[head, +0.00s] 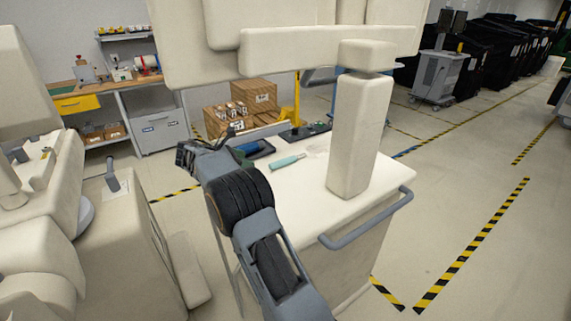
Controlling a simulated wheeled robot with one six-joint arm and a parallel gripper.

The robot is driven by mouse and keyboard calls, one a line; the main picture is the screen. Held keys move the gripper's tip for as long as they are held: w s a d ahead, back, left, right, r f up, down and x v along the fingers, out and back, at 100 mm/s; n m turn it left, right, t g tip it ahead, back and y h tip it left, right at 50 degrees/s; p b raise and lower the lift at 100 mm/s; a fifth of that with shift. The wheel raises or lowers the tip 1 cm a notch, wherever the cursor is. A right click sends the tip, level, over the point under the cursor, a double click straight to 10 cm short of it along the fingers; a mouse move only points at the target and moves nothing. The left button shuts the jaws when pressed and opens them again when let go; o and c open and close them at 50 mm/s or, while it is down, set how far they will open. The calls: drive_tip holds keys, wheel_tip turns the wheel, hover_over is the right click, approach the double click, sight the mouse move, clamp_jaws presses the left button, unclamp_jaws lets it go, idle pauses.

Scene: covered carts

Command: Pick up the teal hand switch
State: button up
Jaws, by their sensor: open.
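The teal hand switch (286,162) lies on the pale top of the covered cart (300,186), left of the cart's upright column. It is small and slim, with a paler end toward the right. My gripper (205,142) is at the far end of my arm, beyond the cart's left edge. It is open, apart from the switch and to its left. The fingers are small and dark here, and part of the gripper is hidden behind my own wrist.
A dark tray-like item (256,149) lies at the cart top's back left. The covered column (358,135) rises right of the switch, under a wide covered overhang (310,48). A grey handle rail (370,222) runs along the front right. Cardboard boxes (254,95) stand behind.

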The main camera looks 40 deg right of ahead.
sight(277, 162)
drive_tip(key=shift+w+d+f, duration=0.25)
drive_tip(key=shift+w+d, duration=0.05)
drive_tip(key=shift+d, duration=0.05)
drive_tip(key=x, duration=0.9)
drive_tip(key=p+x, duration=0.1)
drive_tip(key=x, duration=0.3)
drive_tip(key=shift+w+d+r, duration=0.1)
drive_tip(key=shift+w+d, duration=0.15)
drive_tip(key=shift+d, duration=0.1)
drive_tip(key=c, duration=1)
